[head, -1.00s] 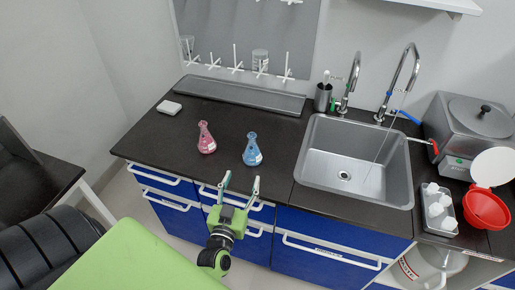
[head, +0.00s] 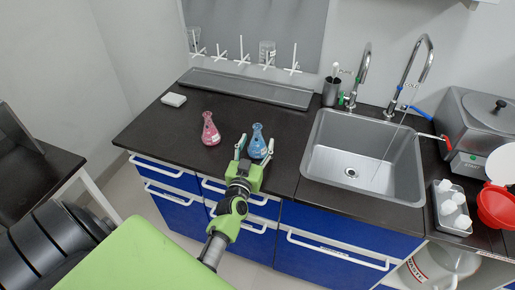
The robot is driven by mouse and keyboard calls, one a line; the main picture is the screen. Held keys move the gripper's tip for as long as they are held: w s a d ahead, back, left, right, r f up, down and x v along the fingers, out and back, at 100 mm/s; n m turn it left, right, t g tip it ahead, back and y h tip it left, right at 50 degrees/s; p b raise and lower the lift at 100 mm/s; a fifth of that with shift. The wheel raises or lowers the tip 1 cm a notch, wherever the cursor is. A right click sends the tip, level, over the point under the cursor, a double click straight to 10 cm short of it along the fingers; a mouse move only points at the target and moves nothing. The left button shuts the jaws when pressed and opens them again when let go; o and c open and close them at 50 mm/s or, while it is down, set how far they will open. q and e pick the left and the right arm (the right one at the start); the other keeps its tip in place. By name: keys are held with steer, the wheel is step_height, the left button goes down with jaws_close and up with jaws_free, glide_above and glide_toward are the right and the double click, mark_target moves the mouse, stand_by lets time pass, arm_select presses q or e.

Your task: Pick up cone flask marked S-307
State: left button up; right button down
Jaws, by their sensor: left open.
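Two cone flasks stand upright on the black counter (head: 170,135). One holds pink liquid: the pink flask (head: 210,130). The other holds blue liquid: the blue flask (head: 257,143). Their label text is too small to read, so I cannot tell which is S-307. My left gripper (head: 254,147) is open, with one finger on each side of the blue flask; I cannot tell whether the fingers touch it. The gripper's near parts lie just in front of the flask's base. The pink flask stands apart, to the left of the gripper. My right gripper is not in view.
A sink (head: 362,155) with two taps lies to the right. A metal tray (head: 247,88) runs along the back below a peg rack. A white block (head: 174,99) lies at the back left.

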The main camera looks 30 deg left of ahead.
arm_select(q)
steer(key=shift+w+a+f, duration=0.1)
steer(key=shift+w+a, duration=0.1)
steer(key=shift+w, duration=0.5)
steer(key=shift+c, duration=1.4)
steer(key=c, duration=1)
steer(key=shift+c, duration=0.2)
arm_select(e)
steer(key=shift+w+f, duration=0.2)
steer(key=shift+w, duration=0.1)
arm_select(q)
steer(key=shift+r, duration=0.2)
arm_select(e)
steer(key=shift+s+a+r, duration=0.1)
